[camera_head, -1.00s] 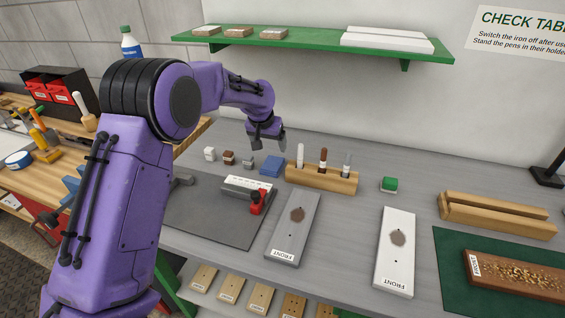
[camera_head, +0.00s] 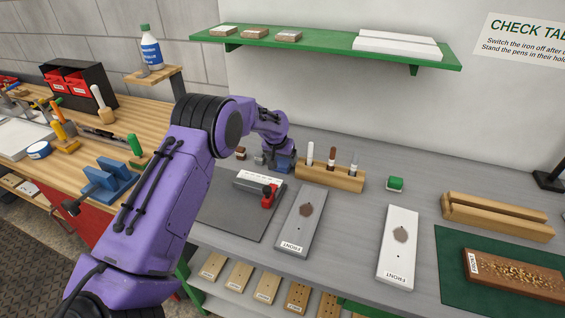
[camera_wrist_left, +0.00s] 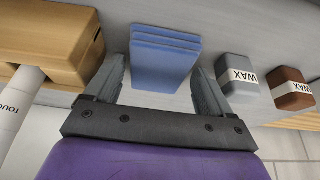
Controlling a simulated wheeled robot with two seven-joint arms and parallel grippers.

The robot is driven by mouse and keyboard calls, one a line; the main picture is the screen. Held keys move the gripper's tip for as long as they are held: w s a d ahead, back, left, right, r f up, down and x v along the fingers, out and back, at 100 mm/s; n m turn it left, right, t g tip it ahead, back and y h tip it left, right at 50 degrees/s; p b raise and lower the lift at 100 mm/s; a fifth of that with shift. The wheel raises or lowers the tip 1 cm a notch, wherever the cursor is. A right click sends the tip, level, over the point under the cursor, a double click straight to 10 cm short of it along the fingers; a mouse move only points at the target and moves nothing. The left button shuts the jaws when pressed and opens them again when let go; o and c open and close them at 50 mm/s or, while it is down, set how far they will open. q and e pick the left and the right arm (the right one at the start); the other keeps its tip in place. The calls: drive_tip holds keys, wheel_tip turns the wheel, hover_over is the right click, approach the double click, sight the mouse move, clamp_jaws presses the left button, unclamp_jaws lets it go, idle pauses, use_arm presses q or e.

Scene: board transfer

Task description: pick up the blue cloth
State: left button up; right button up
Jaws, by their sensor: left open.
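The blue cloth (camera_wrist_left: 164,62) is a folded, layered stack lying on the grey bench. In the left wrist view it lies between and just beyond the two fingertips of my left gripper (camera_wrist_left: 158,70), with a gap on each side. The gripper is open and holds nothing. In the head view my left gripper (camera_head: 277,157) is low over the bench, at the cloth (camera_head: 287,166), and partly hides it. My right gripper is not in view.
A wooden pen holder (camera_head: 330,176) stands just right of the cloth. A grey wax block (camera_wrist_left: 238,80) and a brown one (camera_wrist_left: 291,91) sit on its other side. A dark mat (camera_head: 230,210) and a grey board (camera_head: 300,222) lie in front. A green shelf (camera_head: 340,50) hangs above.

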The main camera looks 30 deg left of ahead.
sight(282, 161)
use_arm(q)
drive_tip(key=shift+w+f, duration=0.1)
drive_tip(key=shift+f, duration=0.05)
drive_tip(key=c, duration=0.8)
drive_tip(key=shift+r, duration=0.45)
wheel_tip(282, 161, up, 9)
drive_tip(key=b, duration=0.2)
drive_tip(key=shift+r, duration=0.2)
